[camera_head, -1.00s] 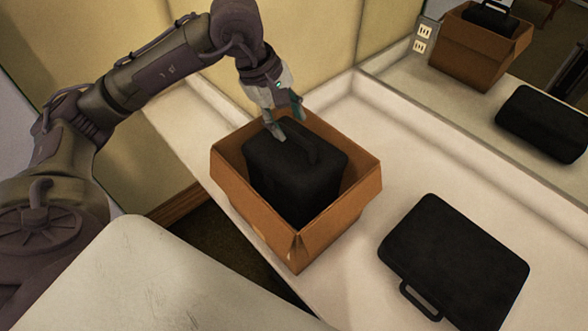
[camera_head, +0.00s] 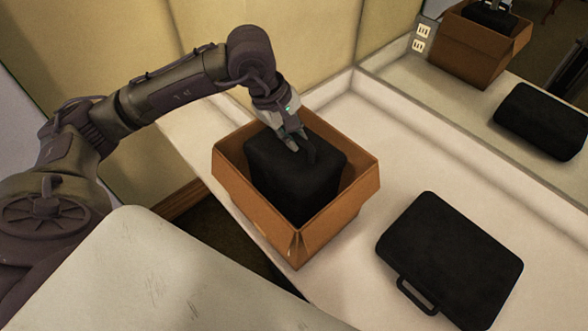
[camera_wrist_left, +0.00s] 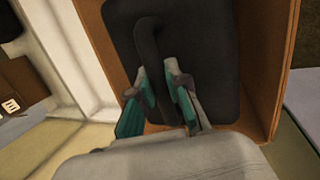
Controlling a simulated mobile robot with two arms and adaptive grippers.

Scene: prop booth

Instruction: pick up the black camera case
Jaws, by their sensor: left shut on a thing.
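One black camera case (camera_head: 292,182) stands upright inside an open cardboard box (camera_head: 256,212) on the white counter. My left gripper (camera_head: 298,147) is at the top of this case, shut on its handle. In the left wrist view the gripper (camera_wrist_left: 162,95) has its teal-padded fingers on both sides of the dark handle (camera_wrist_left: 149,42), with the case (camera_wrist_left: 208,45) behind. A second black case (camera_head: 450,257) lies flat on the counter to the right of the box, its handle toward the front left. My right gripper is not in view.
The box walls (camera_wrist_left: 280,70) surround the boxed case closely. A mirror (camera_head: 455,110) along the back right reflects the box and the flat case. A pale tabletop (camera_head: 150,275) is at the front left. Some bare counter lies between the box and the flat case.

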